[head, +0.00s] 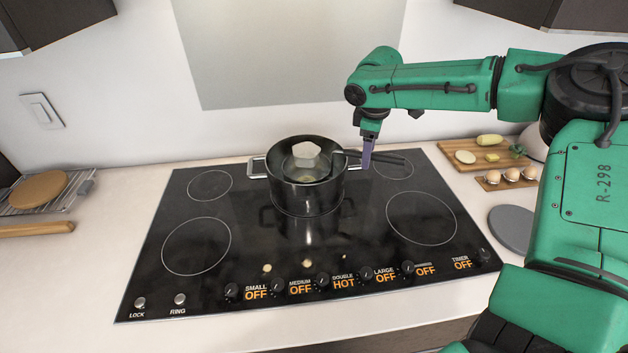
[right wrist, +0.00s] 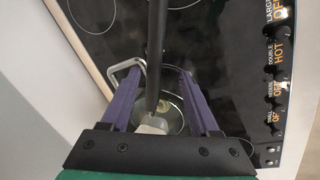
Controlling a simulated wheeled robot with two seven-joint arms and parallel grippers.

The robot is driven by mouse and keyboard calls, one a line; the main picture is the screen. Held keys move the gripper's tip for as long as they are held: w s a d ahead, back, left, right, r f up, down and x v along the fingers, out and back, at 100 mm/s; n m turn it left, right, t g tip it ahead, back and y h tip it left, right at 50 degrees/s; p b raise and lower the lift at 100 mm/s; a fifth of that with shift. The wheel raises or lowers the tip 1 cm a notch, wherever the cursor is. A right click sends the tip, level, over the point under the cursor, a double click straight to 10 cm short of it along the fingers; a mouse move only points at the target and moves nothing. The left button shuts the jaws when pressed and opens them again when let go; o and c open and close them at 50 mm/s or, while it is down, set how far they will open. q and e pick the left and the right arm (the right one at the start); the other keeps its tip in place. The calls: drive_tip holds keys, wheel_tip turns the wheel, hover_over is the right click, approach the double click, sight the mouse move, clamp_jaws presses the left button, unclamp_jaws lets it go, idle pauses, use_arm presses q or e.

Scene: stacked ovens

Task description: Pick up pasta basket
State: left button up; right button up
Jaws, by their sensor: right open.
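A dark pot (head: 308,198) with metal side handles stands on the cooktop, with the pasta basket inside it. The basket's long black handle (head: 388,159) sticks out to the right over the cooktop. My right gripper (head: 367,163) is open, pointing down at this handle just right of the pot. In the right wrist view the handle (right wrist: 156,60) runs between the two spread purple fingers (right wrist: 166,98), with a visible gap on each side. A pale piece (head: 306,157) shows inside the pot; most of the basket is hidden by the pot wall. My left gripper is out of view.
The black cooktop (head: 260,250) has knobs along its front edge, and one label reads HOT. A wooden board (head: 460,150) with food and an egg holder (head: 507,180) lie at right, near a grey disc (head: 512,228). A rack with a round board (head: 38,189) is at left.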

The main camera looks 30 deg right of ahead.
drive_tip(key=w+f+p, duration=0.1)
drive_tip(key=w+f, duration=0.1)
drive_tip(key=f, duration=0.1)
drive_tip(key=shift+d+p, duration=0.15)
drive_tip(key=shift+p, duration=0.25)
drive_tip(key=f, duration=0.2)
drive_tip(key=shift+s+d+f, duration=0.15)
drive_tip(key=shift+d+f, duration=0.25)
drive_tip(key=c, duration=0.3)
drive_tip(key=shift+a, duration=0.1)
clamp_jaws()
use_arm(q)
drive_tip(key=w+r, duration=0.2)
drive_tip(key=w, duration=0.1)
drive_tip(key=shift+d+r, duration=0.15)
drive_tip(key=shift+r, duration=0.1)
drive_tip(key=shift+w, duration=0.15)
